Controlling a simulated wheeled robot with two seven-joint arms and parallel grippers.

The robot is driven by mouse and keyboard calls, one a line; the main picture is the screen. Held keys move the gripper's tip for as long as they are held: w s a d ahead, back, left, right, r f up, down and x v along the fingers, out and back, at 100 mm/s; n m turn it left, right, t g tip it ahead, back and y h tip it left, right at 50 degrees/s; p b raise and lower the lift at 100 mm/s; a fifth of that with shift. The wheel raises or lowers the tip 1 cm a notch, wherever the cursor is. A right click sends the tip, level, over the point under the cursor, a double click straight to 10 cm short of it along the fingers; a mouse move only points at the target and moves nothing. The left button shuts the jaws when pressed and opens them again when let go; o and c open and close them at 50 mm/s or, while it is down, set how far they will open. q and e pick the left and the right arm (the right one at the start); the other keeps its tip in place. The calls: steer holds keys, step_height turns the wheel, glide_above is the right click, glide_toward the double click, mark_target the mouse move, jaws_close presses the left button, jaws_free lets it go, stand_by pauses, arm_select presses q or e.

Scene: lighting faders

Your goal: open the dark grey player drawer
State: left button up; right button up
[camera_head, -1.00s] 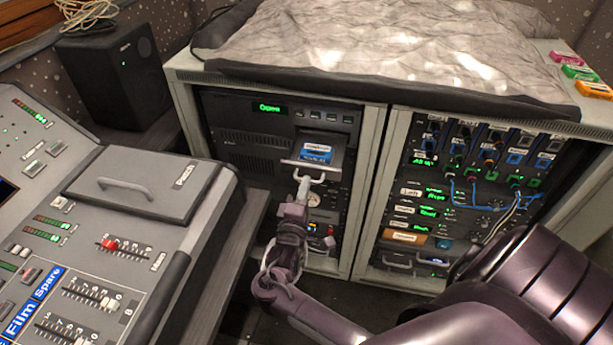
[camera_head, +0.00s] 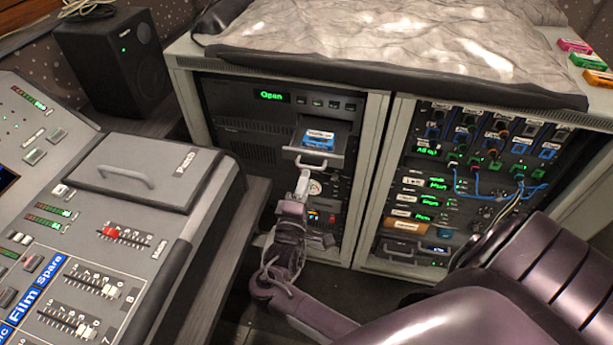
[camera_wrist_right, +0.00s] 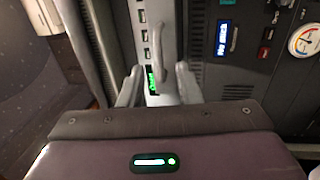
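The dark grey player drawer (camera_head: 336,159) stands pulled out from the left rack in the head view. A blue cassette with a white label (camera_head: 318,138) lies in it, and a pale bar handle (camera_head: 319,166) is on its front. My right gripper (camera_head: 304,176) is just below and left of the handle. In the right wrist view the handle (camera_wrist_right: 160,48) stands ahead of the two pale fingers of my right gripper (camera_wrist_right: 158,88), which are apart with a gap between them. Contact with the handle cannot be made out. My left gripper is in no view.
The player's green display (camera_head: 270,95) reads "Open". A mixing console (camera_head: 140,225) lies close on the left of my right arm. A second rack (camera_head: 440,190) with blue cables stands on the right. A grey cover (camera_head: 380,50) lies over the rack tops.

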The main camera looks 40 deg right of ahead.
steer(key=v, duration=0.5)
steer(key=shift+s, duration=0.1)
stand_by(0.3)
